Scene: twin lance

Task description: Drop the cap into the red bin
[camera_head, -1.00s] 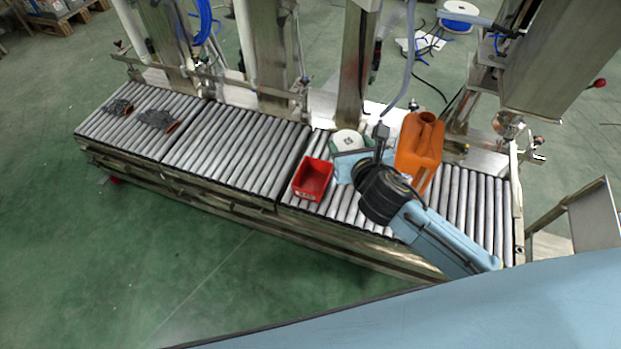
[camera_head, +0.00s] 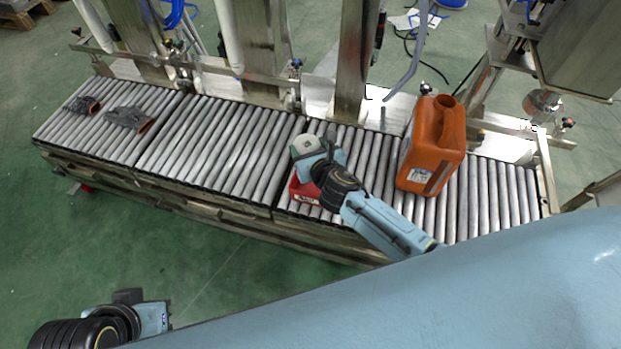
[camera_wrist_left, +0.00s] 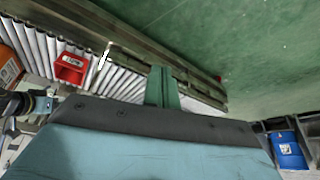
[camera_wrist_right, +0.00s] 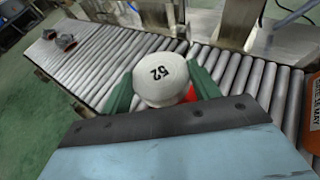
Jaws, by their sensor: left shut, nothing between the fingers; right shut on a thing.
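The cap (camera_wrist_right: 160,80) is round and white with "52" on its top. My right gripper (camera_wrist_right: 163,92) is shut on it, one green finger on each side; the cap also shows in the head view (camera_head: 306,145). The red bin (camera_head: 302,193) stands on the roller conveyor, partly hidden behind my right gripper and wrist. The cap is held above or just beyond the bin; the exact alignment is unclear. The bin shows whole in the left wrist view (camera_wrist_left: 70,67). My left gripper (camera_wrist_left: 163,70) is shut and empty, away from the conveyor, over the floor side.
An orange jerrycan (camera_head: 432,150) stands on the rollers right of my right gripper. Two dark gloves lie at the conveyor's left end, one of them nearer the middle (camera_head: 130,117). Metal posts line the back. The middle rollers (camera_head: 220,140) are clear.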

